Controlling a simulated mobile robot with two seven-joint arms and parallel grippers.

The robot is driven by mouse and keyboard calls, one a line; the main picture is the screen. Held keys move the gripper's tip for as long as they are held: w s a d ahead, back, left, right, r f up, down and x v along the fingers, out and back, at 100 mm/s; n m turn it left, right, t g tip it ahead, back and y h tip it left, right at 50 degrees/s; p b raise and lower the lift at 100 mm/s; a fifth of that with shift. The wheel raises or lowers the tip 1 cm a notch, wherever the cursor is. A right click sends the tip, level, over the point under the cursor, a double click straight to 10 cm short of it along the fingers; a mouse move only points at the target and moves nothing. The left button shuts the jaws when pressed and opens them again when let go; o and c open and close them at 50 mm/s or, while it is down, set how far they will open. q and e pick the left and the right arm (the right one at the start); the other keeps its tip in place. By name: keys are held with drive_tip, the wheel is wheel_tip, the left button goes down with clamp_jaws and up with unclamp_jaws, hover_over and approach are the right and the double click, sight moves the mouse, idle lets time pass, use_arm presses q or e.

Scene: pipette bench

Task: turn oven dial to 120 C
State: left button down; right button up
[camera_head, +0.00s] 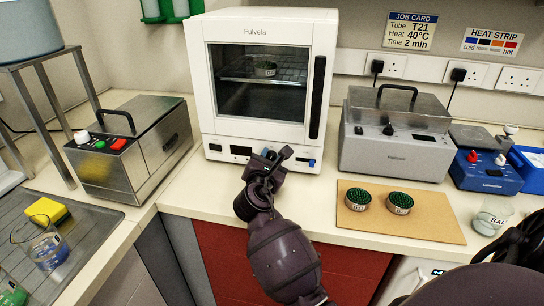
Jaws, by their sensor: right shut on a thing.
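The white Fulvela oven (262,26) stands at the back of the bench with its glass door closed. Its front panel (225,149) runs below the door, with a small dark display (241,151) left of my gripper. My right gripper (274,157) is at the middle of this panel, shut at the place of the oven dial. The gripper hides the dial, so its pointer and scale cannot be read. The display is too small to read. My left gripper is not in view.
A metal bath with red and green buttons (118,144) stands left of the oven. A lidded grey machine (397,150) stands right. A wooden board (430,222) bears two green-topped round racks (358,198). A beaker (41,243) is at the left and another (490,217) at the right.

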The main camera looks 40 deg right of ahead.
drive_tip(key=shift+m, duration=1.2)
drive_tip(key=shift+s+f, duration=0.1)
drive_tip(key=o, duration=0.9)
drive_tip(key=shift+c, duration=0.2)
drive_tip(key=v, duration=1)
drive_tip(key=shift+s+a+p, duration=0.25)
drive_tip(key=shift+s+p, duration=0.05)
drive_tip(key=shift+p, duration=0.05)
drive_tip(key=shift+c, duration=0.2)
